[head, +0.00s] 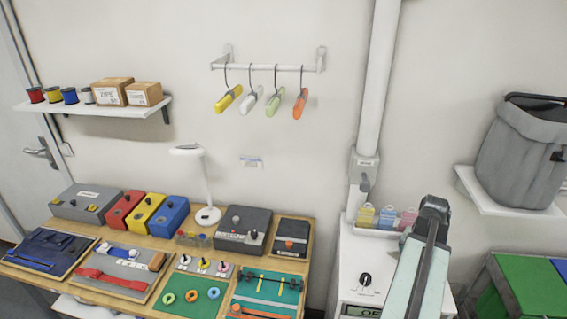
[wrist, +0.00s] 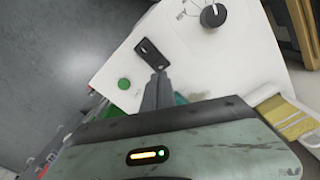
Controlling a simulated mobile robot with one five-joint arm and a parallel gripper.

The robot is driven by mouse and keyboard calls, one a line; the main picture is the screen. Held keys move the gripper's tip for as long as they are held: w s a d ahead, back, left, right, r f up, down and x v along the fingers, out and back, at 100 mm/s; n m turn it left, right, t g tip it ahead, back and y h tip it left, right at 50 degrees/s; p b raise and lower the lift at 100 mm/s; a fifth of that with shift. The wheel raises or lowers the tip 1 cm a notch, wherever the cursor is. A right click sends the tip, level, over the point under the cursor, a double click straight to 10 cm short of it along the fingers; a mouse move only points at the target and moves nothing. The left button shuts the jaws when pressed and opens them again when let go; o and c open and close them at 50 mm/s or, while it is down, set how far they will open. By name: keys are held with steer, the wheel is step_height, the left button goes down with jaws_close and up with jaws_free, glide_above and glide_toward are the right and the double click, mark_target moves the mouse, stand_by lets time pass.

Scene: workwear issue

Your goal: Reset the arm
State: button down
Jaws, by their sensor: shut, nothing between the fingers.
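My arm (head: 424,262) rises from the bottom edge of the head view, right of the middle, in front of the white cabinet. Its dark upper end (head: 435,208) stands near the small tray of coloured tags. I cannot make out the fingertips in the head view. In the wrist view my gripper (wrist: 158,82) is shut, with nothing between its fingers. Its tips appear over the white cabinet top (wrist: 180,62), close to a black plate (wrist: 152,53) and a green button (wrist: 124,84). I cannot tell how far above the surface they are.
A workbench (head: 165,285) with coloured boxes and tool trays stands at the left. The white cabinet carries a black knob (head: 365,279). A vertical pipe (head: 379,80) runs up the wall. A grey bin (head: 523,150) sits on a shelf at right, above a green-lidded box (head: 535,285).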

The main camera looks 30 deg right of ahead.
steer(key=w+a+n, duration=0.1)
steer(key=w+a, duration=0.2)
steer(key=w, duration=0.1)
steer(key=w+a+f+n+b, duration=0.1)
steer(key=w+a, duration=0.3)
steer(key=w+a+f+n+b, duration=0.1)
steer(key=w+a, duration=0.3)
steer(key=shift+w+a+f, duration=0.1)
steer(key=shift+w+a, duration=0.1)
steer(key=shift+w, duration=0.15)
steer(key=w+a+f+n+b, duration=0.1)
steer(key=w+a+n, duration=0.2)
steer(key=a, duration=0.9)
steer(key=w+a+f+n+b, duration=0.1)
steer(key=w+a+n, duration=0.2)
steer(key=a, duration=1)
steer(key=w+a+f+n+b, duration=0.1)
steer(key=a+n, duration=0.3)
steer(key=a, duration=0.8)
steer(key=shift+w+a+f, duration=0.2)
steer(key=shift+w+a, duration=0.2)
steer(key=shift+w, duration=0.5)
